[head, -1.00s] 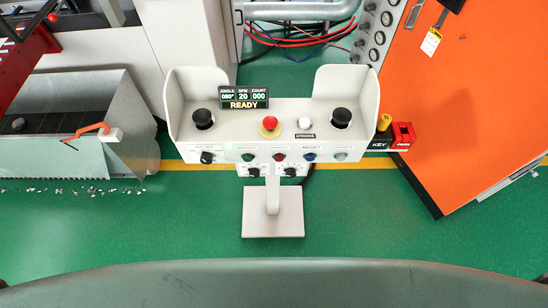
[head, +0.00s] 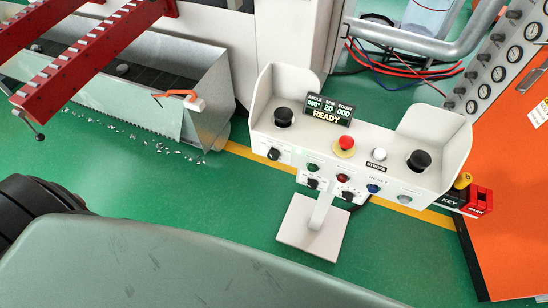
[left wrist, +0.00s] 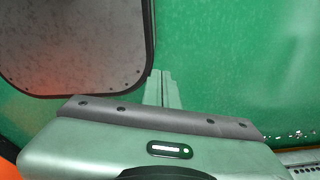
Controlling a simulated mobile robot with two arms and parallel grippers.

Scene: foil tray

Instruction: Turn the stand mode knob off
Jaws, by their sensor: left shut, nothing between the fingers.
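The control stand (head: 400,174) is a white panel on a post with a square base, right of centre in the head view. Black selector knobs are on its front face: one at the left end (head: 273,153) and two lower down, a left one (head: 312,183) and a right one (head: 347,195). Their labels are too small to read, so I cannot tell which is the stand mode knob. The display (head: 328,108) reads READY. My left gripper (left wrist: 160,78) shows in the left wrist view, shut and empty over green floor, away from the stand. My right gripper is not in view.
A metal chip bin (head: 205,100) stands left, under a red frame (head: 95,50). An orange cabinet door (head: 510,200) is at right. Green floor lies before the stand.

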